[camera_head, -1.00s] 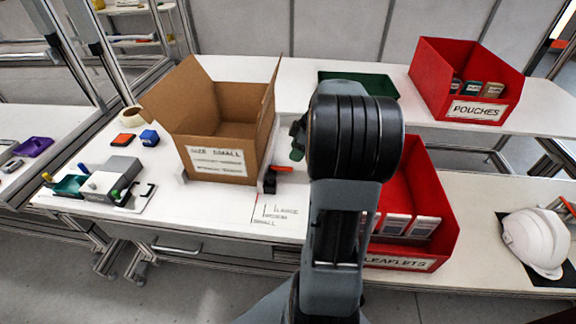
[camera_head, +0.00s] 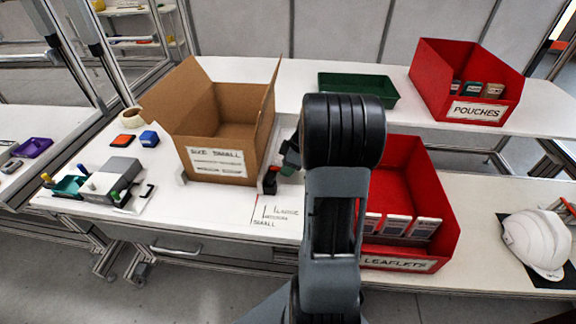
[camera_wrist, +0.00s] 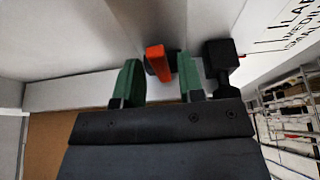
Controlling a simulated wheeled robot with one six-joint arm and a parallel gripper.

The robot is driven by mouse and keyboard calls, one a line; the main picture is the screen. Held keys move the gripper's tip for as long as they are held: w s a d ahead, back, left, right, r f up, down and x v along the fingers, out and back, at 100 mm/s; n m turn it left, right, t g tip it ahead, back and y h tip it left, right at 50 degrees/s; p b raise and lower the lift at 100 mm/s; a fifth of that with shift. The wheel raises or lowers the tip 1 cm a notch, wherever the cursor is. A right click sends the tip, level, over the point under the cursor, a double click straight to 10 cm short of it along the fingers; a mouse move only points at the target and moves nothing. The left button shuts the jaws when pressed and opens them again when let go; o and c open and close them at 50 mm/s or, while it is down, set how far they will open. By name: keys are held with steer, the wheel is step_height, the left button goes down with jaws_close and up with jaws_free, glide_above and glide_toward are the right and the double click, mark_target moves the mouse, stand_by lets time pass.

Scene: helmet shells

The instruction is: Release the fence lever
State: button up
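The fence lever is an orange-red bar (camera_wrist: 158,62), seen in the wrist view between the two green fingers of my gripper (camera_wrist: 159,72). Gaps show on both sides of it, so the fingers are open around or just above the lever; its exact depth between them is hard to tell. In the head view, my gripper (camera_head: 290,155) is beside the right side of the cardboard box (camera_head: 217,165), mostly hidden behind my arm. A black clamp block (camera_head: 270,183) stands at the box's front right corner; the lever there is largely covered.
A red leaflets bin (camera_head: 446,225) stands right of my arm. A green tray (camera_head: 358,83) and red pouches bin (camera_head: 470,82) stand on the back shelf. A small fixture (camera_head: 112,178) is at the left.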

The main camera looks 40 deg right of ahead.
jaws_close()
steer(key=g+h+p, duration=0.1)
steer(key=r+p, duration=0.1)
steer(key=p, duration=0.1)
steer(key=shift+w+a+r+g+h, duration=0.2)
steer(key=shift+a+r+g+h, duration=0.1)
steer(key=shift+g+h, duration=0.1)
steer(key=shift+w+a+r+g+h+p, duration=0.1)
steer(key=shift+w+g+h+p, duration=0.1)
steer(key=shift+g+h+p, duration=0.6)
steer(key=shift+o, duration=0.8)
jaws_free()
step_height(320, 180, up, 8)
steer(key=shift+f, duration=0.25)
